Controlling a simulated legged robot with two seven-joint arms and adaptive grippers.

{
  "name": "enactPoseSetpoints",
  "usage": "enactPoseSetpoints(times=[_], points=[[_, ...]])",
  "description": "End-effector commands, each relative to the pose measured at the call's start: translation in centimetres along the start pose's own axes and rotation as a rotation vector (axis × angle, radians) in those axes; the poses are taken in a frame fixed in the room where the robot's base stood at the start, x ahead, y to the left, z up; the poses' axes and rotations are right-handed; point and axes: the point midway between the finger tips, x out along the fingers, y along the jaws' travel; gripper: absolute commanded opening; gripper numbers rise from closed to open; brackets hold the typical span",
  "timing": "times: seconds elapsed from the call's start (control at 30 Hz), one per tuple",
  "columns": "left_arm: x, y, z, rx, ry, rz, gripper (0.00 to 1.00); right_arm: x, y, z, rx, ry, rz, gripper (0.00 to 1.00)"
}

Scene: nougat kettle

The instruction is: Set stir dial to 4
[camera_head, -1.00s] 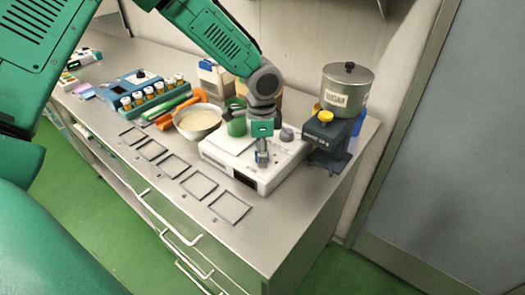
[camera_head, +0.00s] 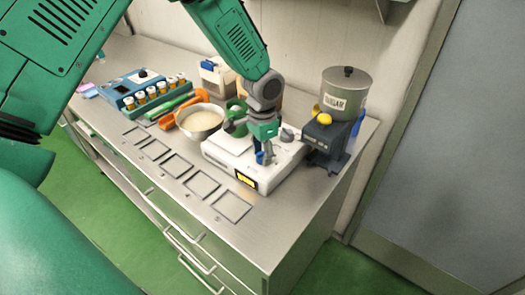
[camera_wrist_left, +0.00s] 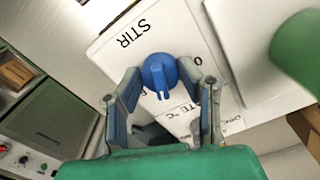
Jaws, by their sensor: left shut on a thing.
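The white stir machine (camera_head: 225,150) stands on the steel counter with a display (camera_head: 246,180) on its front, lit yellow. The blue stir dial (camera_wrist_left: 160,72) sits on the panel beside the printed word STIR, its pointer toward the bottom of the left wrist view. My left gripper (camera_head: 264,157) is down at the machine's front right. In the left wrist view its fingers (camera_wrist_left: 168,85) stand on both sides of the dial, shut on it. The dial's scale is mostly hidden, so I cannot read its setting. My right gripper is not in view.
A bowl of pale mass (camera_head: 201,121) stands left of the machine. A sugar dispenser (camera_head: 343,105) stands close on the right. Flat square frames (camera_head: 202,186) line the counter front.

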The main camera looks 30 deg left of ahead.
Motion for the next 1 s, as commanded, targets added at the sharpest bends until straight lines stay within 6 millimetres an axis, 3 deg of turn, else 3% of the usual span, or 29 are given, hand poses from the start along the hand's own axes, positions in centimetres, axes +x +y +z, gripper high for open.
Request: enactPoseSetpoints(times=[0.1,0.13,0.17,0.2,0.57,0.67,1.0], points=[[-0.3,-0.2,-0.5,0.002,0.015,-0.005,0.03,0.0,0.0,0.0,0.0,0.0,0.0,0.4],[-0.3,-0.2,-0.5,0.002,0.015,-0.005,0.39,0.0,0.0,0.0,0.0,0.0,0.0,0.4],[-0.3,-0.2,-0.5,0.002,0.016,-0.005,0.5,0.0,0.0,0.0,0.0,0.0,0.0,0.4],[-0.3,-0.2,-0.5,0.002,0.015,-0.005,0.52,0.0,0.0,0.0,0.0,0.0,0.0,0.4],[-0.7,-0.1,-0.2,0.003,0.009,-0.003,0.52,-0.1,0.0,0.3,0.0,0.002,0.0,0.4],[-1.9,-0.1,-0.3,0.003,0.01,-0.003,0.52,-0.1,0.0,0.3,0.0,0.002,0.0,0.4],[-8.9,-0.2,-0.4,0.002,0.012,-0.003,0.52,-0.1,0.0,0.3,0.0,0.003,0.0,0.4]])
